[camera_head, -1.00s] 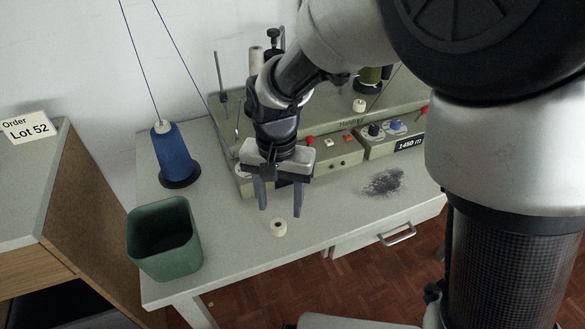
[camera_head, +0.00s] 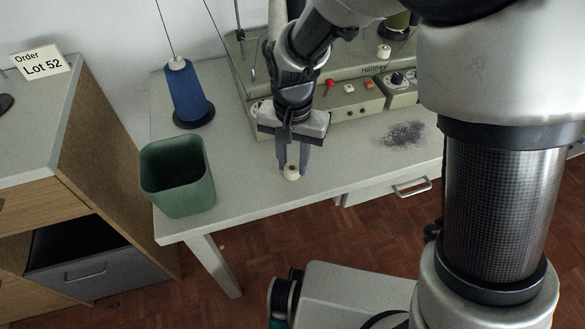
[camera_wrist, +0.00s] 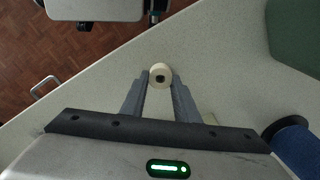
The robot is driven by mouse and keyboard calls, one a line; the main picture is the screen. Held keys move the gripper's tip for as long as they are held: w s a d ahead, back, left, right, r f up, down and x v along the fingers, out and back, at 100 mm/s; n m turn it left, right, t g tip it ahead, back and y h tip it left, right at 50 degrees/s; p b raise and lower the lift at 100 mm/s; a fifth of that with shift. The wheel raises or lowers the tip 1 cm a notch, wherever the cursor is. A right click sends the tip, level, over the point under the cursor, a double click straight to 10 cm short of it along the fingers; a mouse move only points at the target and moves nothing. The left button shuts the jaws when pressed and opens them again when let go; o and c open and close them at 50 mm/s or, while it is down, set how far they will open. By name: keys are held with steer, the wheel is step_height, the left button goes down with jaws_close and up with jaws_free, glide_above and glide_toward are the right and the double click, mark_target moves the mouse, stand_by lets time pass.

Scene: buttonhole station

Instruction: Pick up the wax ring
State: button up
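The wax ring (camera_head: 291,172) is a small cream-white ring with a dark hole, at the front part of the grey tabletop. My gripper (camera_head: 292,170) points down over it, with one finger on each side. In the wrist view the wax ring (camera_wrist: 160,75) sits between the fingertips of my gripper (camera_wrist: 159,80), and both appear to touch it. The gripper looks shut on the ring. I see no clear gap under the ring, so it seems to be at table height.
A green bin (camera_head: 178,178) stands left of the ring, with a blue thread cone (camera_head: 187,92) behind it. The grey-green machine (camera_head: 350,95) is behind my gripper. Dark lint (camera_head: 403,133) lies to the right. The table's front edge is close.

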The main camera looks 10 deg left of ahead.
steer(key=c, duration=0.4)
steer(key=shift+o, duration=0.2)
